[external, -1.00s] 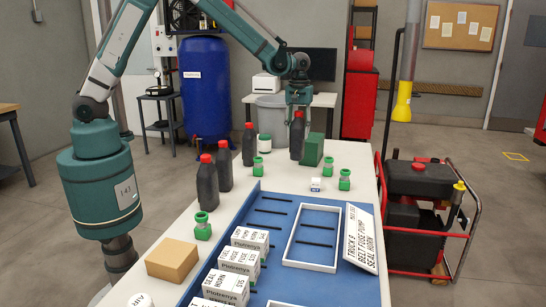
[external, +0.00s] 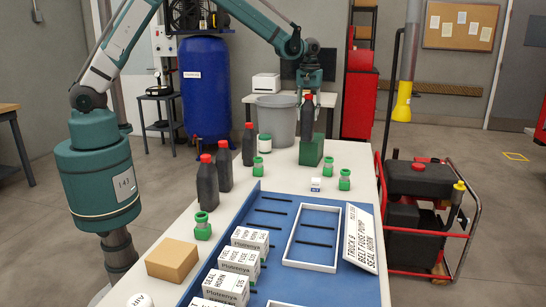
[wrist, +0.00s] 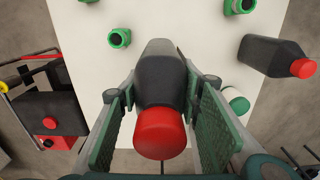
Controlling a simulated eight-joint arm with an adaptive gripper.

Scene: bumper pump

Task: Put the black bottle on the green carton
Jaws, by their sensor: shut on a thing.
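My gripper (external: 308,92) is shut on a black bottle (external: 307,118) with a red cap, near the far end of the white table. The bottle is upright and appears at or just above the green carton (external: 311,150); I cannot tell whether they touch. In the wrist view the held bottle (wrist: 161,80) sits between the two green finger pads, its red cap toward the camera. The carton is hidden there beneath the bottle and gripper.
Other black bottles (external: 207,184) stand along the table's left side. A blue mat (external: 259,237) holds white boxes and a tray. A grey bin (external: 277,120) stands beyond the table.

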